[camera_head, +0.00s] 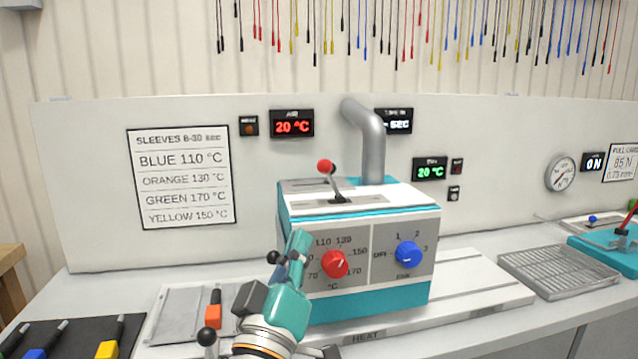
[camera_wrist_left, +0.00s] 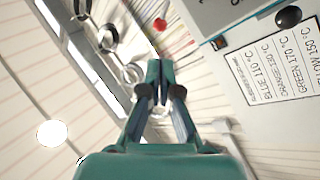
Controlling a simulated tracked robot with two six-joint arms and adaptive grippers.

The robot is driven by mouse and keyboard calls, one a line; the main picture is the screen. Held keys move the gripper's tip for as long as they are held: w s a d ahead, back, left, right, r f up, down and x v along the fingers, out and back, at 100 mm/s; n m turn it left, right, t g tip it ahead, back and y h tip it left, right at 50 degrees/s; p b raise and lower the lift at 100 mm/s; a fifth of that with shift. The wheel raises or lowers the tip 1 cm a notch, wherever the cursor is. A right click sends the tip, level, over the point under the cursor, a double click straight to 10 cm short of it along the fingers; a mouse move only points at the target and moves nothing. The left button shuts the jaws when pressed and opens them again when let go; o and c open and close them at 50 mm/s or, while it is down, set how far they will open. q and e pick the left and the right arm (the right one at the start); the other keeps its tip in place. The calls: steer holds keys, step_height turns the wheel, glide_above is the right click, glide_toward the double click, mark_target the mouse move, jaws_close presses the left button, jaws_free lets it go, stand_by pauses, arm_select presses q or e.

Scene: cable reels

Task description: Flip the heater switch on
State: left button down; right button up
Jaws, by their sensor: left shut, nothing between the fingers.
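The heater (camera_head: 357,285) is a white and teal box on the bench, with a red temperature dial (camera_head: 335,264) and a blue dial (camera_head: 408,254) on its front. A lever with a red ball (camera_head: 326,166) stands in a slot on its top, tilted to the left. My left gripper (camera_head: 299,238) is shut and empty, pointing up in front of the box's left front, below the red ball. In the left wrist view, the closed fingertips (camera_wrist_left: 160,64) point toward a red ball (camera_wrist_left: 160,24). Contact with the box cannot be told. My right gripper is out of view.
A grey pipe (camera_head: 366,130) rises behind the box. A wire tray (camera_head: 558,271) and a teal device (camera_head: 608,254) stand to the right. Coloured-handled tools (camera_head: 107,349) lie at the front left. A sign (camera_head: 181,176) hangs on the back panel.

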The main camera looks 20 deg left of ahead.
mark_target(325, 172)
arm_select(q)
steer(key=p+x, duration=0.4)
steer(key=x, duration=0.9)
steer(key=shift+w+r, duration=0.1)
steer(key=shift+w, duration=0.25)
steer(key=shift+d, duration=0.1)
